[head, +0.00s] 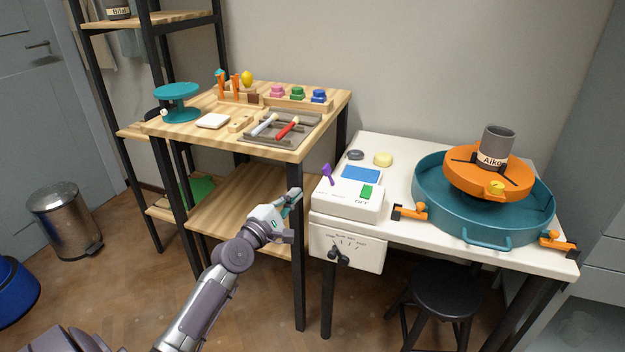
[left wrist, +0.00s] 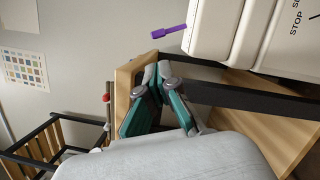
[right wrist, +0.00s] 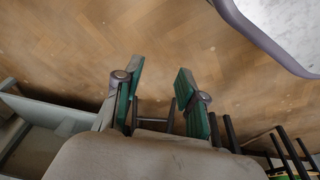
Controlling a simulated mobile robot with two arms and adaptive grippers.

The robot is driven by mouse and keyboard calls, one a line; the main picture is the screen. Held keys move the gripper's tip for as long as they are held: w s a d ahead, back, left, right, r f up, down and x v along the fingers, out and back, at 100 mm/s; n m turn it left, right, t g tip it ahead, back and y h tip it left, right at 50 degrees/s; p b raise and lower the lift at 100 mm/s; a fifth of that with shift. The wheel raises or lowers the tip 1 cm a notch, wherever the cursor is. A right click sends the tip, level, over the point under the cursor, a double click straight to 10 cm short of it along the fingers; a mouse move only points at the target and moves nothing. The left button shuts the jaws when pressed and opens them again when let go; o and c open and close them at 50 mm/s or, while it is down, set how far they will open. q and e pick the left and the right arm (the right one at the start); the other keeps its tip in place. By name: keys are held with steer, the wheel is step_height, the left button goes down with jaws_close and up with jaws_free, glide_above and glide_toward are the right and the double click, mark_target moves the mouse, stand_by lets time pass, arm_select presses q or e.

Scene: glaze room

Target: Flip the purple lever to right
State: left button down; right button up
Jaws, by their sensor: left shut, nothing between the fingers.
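The purple lever (head: 327,174) stands on the left part of the white control box (head: 352,201) on the white table, its upper end leaning left in the head view. In the left wrist view the lever (left wrist: 169,31) sticks out from the white box (left wrist: 222,38). My left gripper (head: 296,194) is shut and empty, left of the box and apart from the lever. In the left wrist view its teal fingers (left wrist: 157,88) meet at the tips. My right gripper (right wrist: 158,80) shows only in the right wrist view, open and empty above the floor.
A teal basin (head: 424,200) with an orange wheel stands to the right. A wooden table (head: 222,143) with tools stands at the left.

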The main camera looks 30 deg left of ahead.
mark_target(329, 175)
arm_select(q)
steer(key=w, duration=0.6)
steer(key=w+b, duration=0.1)
steer(key=w, duration=0.2)
steer(key=shift+r, duration=0.4)
steer(key=shift+w, duration=0.45)
arm_select(e)
steer(key=r, duration=0.4)
steer(key=shift+w, duration=0.4)
arm_select(q)
steer(key=shift+r, duration=0.1)
